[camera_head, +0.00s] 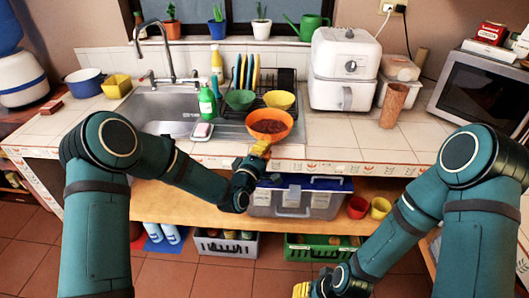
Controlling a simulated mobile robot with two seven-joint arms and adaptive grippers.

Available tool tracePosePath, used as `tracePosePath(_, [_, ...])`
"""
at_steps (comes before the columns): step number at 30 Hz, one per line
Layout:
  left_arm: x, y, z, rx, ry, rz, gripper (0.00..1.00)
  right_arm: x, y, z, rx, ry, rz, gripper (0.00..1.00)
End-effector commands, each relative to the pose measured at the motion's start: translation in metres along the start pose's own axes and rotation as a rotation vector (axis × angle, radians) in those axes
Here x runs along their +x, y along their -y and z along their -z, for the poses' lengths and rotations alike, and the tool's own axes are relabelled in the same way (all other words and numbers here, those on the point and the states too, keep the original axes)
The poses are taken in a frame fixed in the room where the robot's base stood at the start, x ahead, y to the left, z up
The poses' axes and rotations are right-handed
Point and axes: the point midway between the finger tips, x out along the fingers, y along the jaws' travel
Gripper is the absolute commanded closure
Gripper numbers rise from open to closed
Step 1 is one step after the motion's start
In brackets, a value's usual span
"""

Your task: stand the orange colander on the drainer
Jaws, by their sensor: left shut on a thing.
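The orange colander (283,134) is a round bowl with a brownish inside, its opening facing up and toward me. It is in front of the drainer, near the front edge of the counter. My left gripper (260,150) has yellow fingertips and is shut on the colander's near side. Whether the colander touches the counter I cannot tell. The black drainer (288,77) stands behind it, right of the sink, with upright plates (246,72), a green bowl (239,99) and a yellow bowl (279,99). My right gripper (302,290) is low at the bottom edge, its fingers partly cut off.
A green bottle (207,103) and a soap dish (202,130) are left of the colander, by the sink (160,108). A white air fryer (343,70) and a brown cylinder (393,105) stand to the right. Tiled counter in front of the fryer is clear.

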Motion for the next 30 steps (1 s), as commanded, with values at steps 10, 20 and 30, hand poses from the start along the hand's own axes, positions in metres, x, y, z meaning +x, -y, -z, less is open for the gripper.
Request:
tracePosePath(10, [0.000, 0.004, 0.000, 0.001, 0.001, -0.007, 1.00, 0.002, -0.001, 0.000, 0.000, -0.001, 0.000, 0.52])
tracePosePath(20, [0.000, 0.006, 0.000, 0.000, 0.001, -0.003, 0.66, 0.004, -0.001, 0.001, 0.000, -0.002, 0.000, 0.52])
tracePosePath(30, [-0.012, 0.004, 0.000, 0.000, 0.001, 0.000, 0.66, 0.000, 0.000, 0.000, 0.000, 0.000, 0.000, 0.52])
